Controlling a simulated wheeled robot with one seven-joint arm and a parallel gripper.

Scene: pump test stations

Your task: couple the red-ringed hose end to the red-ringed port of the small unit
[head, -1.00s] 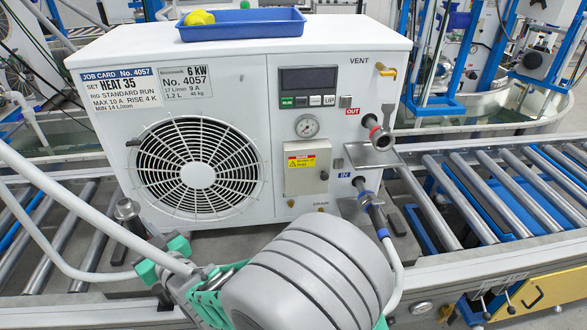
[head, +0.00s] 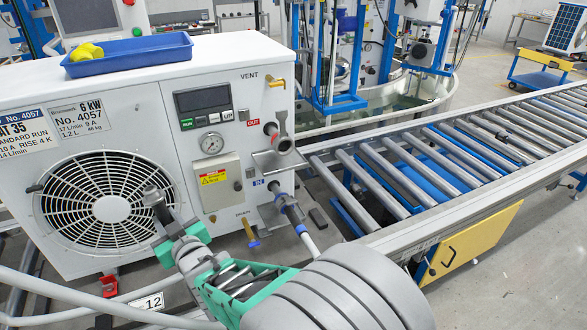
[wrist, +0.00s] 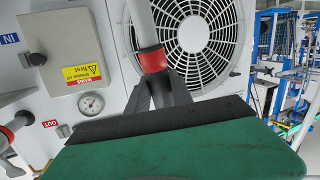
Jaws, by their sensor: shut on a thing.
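That port also shows at the left of the wrist view (wrist: 17,124). My gripper (head: 157,207) is in front of the unit's fan, left of the port and apart from it. In the wrist view its dark fingers (wrist: 160,92) are shut on the red-ringed hose end (wrist: 152,59). The grey hose runs up past the red ring in that view. The coupling's mouth is hard to make out in the head view.
The blue-ringed IN port (head: 281,199) below OUT has a hose attached. A metal plate (head: 278,162) juts out under OUT. A yellow-handled drain valve (head: 252,238) sits lower. A blue tray (head: 130,56) lies on top. Rollers (head: 420,180) to the right are mostly bare.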

